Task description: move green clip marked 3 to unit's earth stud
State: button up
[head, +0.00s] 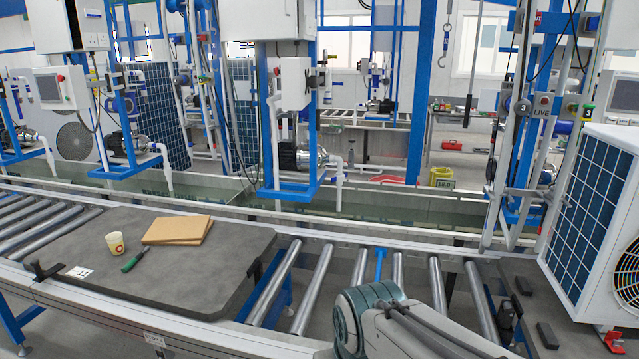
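The unit (558,262) is a white box with a blue finned side and a fan grille, standing at the right edge and partly cut off. I cannot make out its earth stud. My arm shows at the bottom centre, over the rollers. My gripper is not in view, so what it holds cannot be seen.
A dark board (200,283) on the roller conveyor bears a paper cup (115,243), a brown cardboard piece (178,230) and a green-handled tool (134,261). Bare rollers (318,285) lie between board and unit. A "LIVE" sign (541,113) and cables hang near the unit.

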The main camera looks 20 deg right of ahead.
aim_at(588, 112)
jog(key=z, duration=0.95)
jog(key=i, duration=1.05)
jog(key=z, duration=0.7)
